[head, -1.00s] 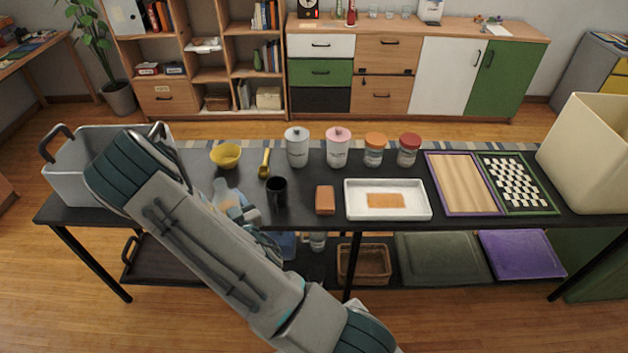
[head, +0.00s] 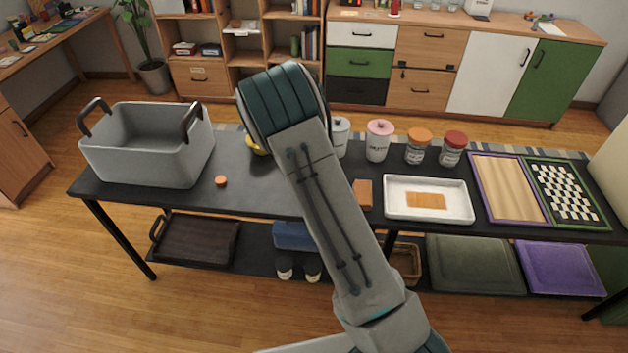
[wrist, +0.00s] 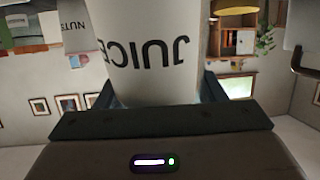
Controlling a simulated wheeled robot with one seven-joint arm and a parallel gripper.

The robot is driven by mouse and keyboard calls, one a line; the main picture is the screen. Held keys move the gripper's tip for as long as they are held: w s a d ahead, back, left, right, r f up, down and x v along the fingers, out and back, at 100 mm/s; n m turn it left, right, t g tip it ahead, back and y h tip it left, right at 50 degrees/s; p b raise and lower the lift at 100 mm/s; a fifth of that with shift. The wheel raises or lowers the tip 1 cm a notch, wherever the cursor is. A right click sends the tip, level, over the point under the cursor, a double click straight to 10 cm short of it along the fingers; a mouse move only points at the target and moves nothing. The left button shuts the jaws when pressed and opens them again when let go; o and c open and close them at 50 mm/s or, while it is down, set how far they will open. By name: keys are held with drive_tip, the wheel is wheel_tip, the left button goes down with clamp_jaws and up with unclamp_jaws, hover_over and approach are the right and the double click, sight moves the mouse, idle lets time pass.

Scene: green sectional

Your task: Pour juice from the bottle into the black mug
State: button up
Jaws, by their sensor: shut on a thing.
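The white juice bottle (wrist: 150,50) fills the middle of the wrist view, its "JUICE" lettering upside down in the picture. My gripper (wrist: 155,93) is shut on it, with one dark finger at each side. The surroundings also look inverted in that view, so the bottle seems roughly upright. In the head view my arm crosses the middle of the table and hides the gripper and the bottle. The black mug is not visible now; my arm covers the place where it stood. A small orange cap (head: 221,181) lies on the table to the left of my arm.
A grey bin (head: 150,165) stands at the table's left end. A yellow bowl (head: 256,147) is partly hidden behind my arm. Right of the arm are a pink-lidded jar (head: 379,142), a brown block (head: 363,194), a white tray (head: 395,213) and a checkered board (head: 565,190).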

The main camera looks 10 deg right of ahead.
drive_tip(key=shift+w+a+f+g+b, duration=0.35)
drive_tip(key=shift+w+f+g, duration=0.15)
drive_tip(key=shift+f+g, duration=0.1)
drive_tip(key=shift+w+a+f+m+g, duration=0.3)
drive_tip(key=shift+a+g, duration=0.25)
drive_tip(key=shift+g, duration=0.25)
drive_tip(key=shift+s+a+f+g+p, duration=0.1)
drive_tip(key=shift+s+f+g+p, duration=0.35)
drive_tip(key=shift+f+p, duration=0.3)
drive_tip(key=shift+s+a+f+g+y+p, duration=0.1)
drive_tip(key=shift+s+f+g+y+p, duration=0.1)
drive_tip(key=shift+f+g+p, duration=0.3)
drive_tip(key=shift+s+f+g+y+p, duration=0.15)
drive_tip(key=shift+f+g+p, duration=0.1)
drive_tip(key=shift+f, duration=0.45)
